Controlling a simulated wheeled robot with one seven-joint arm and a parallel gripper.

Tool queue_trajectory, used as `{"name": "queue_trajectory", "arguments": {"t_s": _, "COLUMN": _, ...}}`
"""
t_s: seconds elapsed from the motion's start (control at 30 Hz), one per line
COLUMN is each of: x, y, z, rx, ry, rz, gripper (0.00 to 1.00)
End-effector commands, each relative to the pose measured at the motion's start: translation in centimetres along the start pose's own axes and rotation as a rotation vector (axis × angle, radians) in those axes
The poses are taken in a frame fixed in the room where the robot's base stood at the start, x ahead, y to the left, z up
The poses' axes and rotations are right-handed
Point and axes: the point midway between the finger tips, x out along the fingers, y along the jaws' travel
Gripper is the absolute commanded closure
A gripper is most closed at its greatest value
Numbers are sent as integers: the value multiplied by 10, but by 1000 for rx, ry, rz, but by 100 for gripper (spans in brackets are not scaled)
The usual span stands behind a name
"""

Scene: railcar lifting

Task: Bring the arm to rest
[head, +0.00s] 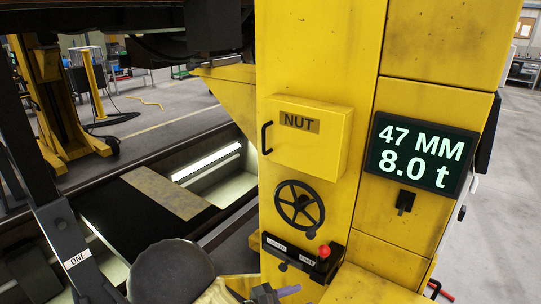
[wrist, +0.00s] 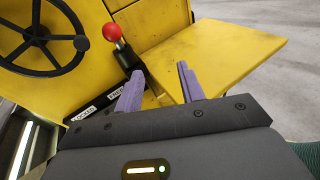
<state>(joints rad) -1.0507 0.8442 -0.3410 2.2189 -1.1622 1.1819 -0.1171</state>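My gripper (head: 277,294) is at the bottom edge of the head view, low in front of the yellow column (head: 315,45). In the wrist view my gripper (wrist: 158,88) has its two purple fingers apart with nothing between them. A lever with a red knob (wrist: 112,30) stands just beyond the left finger; it also shows in the head view (head: 323,251). The lever is at the FREE end of its black plate, which is marked LOCKED and FREE. No contact between finger and lever is clear.
The column carries a closed box marked NUT (head: 310,148), a black handwheel (head: 299,204) and a display (head: 421,154) reading 47 MM and 8.0 t. A lit pit (head: 215,180) lies left. A dark post marked ONE (head: 66,240) stands at the left. Open floor lies right.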

Motion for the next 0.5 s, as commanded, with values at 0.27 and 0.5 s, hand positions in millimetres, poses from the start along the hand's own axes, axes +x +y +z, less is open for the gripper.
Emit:
{"name": "queue_trajectory", "arguments": {"t_s": 0.27, "x": 30, "y": -78, "z": 21, "rx": 356, "ry": 376, "rz": -489, "gripper": 61}}
{"name": "queue_trajectory", "arguments": {"t_s": 0.5, "x": 19, "y": -108, "z": 40, "rx": 769, "ry": 638, "rz": -833, "gripper": 61}}
